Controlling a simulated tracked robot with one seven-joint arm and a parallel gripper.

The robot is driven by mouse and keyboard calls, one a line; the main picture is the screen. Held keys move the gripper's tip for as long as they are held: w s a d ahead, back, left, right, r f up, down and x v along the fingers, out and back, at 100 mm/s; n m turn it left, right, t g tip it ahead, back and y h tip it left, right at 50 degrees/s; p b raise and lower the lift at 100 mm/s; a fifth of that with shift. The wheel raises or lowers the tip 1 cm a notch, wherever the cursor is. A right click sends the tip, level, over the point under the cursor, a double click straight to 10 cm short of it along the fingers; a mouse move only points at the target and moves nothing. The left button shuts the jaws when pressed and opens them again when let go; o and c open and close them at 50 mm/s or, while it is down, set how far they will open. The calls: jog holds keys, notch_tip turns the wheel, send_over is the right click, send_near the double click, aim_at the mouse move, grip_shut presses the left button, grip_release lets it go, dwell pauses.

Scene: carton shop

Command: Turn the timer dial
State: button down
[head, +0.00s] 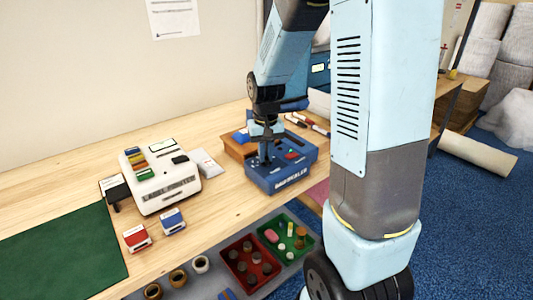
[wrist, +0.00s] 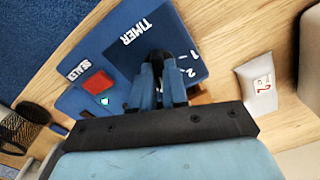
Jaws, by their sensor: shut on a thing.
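A blue bag sealer box (head: 292,180) stands on the wooden bench. Its top shows in the wrist view (wrist: 130,30), with white lettering "TIMER", the numbers 1 and 2, a red rocker switch (wrist: 98,84) and the lettering "SEALER". My gripper (head: 265,158) points down onto the left part of this top. In the wrist view my gripper's fingers (wrist: 165,80) are close together below the word "TIMER", beside the 1 and 2. They are shut on the timer dial, which is mostly hidden between them; its pointer direction cannot be told.
A white machine (head: 170,190) with coloured blocks stands left of the sealer. A small white box (head: 203,163) is between them. Red and blue stamps (head: 137,238), markers (head: 308,123) and a green mat (head: 60,255) lie around. Red and green bins (head: 250,262) sit in front, lower down.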

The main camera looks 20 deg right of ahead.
jog(key=shift+n, duration=2.3)
jog(key=shift+w, duration=0.1)
jog(key=c, duration=1.1)
grip_release()
jog(key=shift+c, duration=0.2)
notch_tip(320, 180, up, 14)
jog(key=shift+f, duration=0.15)
